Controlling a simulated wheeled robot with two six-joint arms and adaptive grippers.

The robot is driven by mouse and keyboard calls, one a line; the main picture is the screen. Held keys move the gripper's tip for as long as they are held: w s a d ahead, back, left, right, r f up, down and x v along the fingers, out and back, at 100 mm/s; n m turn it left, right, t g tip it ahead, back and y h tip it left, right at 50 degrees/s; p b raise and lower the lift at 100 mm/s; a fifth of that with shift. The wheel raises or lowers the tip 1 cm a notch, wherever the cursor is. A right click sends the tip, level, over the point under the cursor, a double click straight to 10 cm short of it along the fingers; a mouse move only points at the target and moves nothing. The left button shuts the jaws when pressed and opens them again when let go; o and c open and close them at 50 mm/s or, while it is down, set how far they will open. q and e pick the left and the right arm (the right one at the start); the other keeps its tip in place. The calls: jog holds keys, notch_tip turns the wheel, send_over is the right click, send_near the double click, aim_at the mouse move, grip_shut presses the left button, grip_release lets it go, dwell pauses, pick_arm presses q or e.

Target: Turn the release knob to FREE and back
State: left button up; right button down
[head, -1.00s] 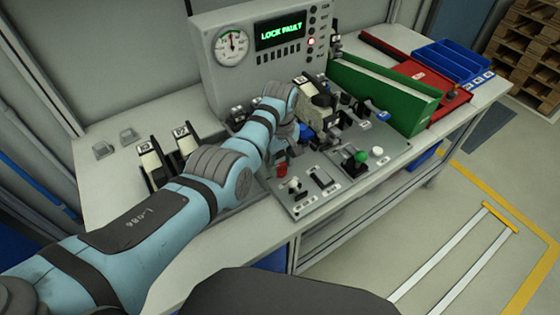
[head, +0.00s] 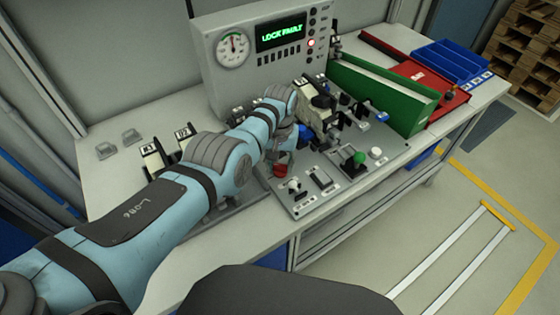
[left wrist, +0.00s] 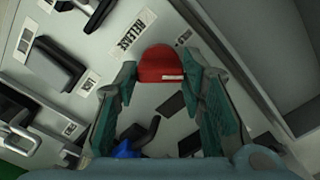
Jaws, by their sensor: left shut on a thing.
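The red release knob (head: 281,170) is on the grey panel (head: 330,205), partly hidden by my left arm in the head view. In the left wrist view the knob (left wrist: 160,65) sits between the two fingers, with a white mark on its near side. A RELEASE label (left wrist: 131,35) is printed beside it. My left gripper (left wrist: 161,76) is shut on the knob, fingers on either side of it. In the head view the left gripper (head: 281,154) is mostly hidden behind the wrist. My right gripper is not in view.
A console (head: 250,45) at the back shows LOCK FAULT in green, with one red lamp lit. A green-topped lever (head: 358,160) and other switches stand right of the knob.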

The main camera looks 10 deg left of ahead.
aim_at(280, 165)
pick_arm(q)
jog(key=shift+m, duration=1.3)
jog(key=o, duration=1.1)
jog(key=shift+w, duration=0.1)
jog(key=shift+o, duration=0.2)
notch_tip(280, 165, up, 12)
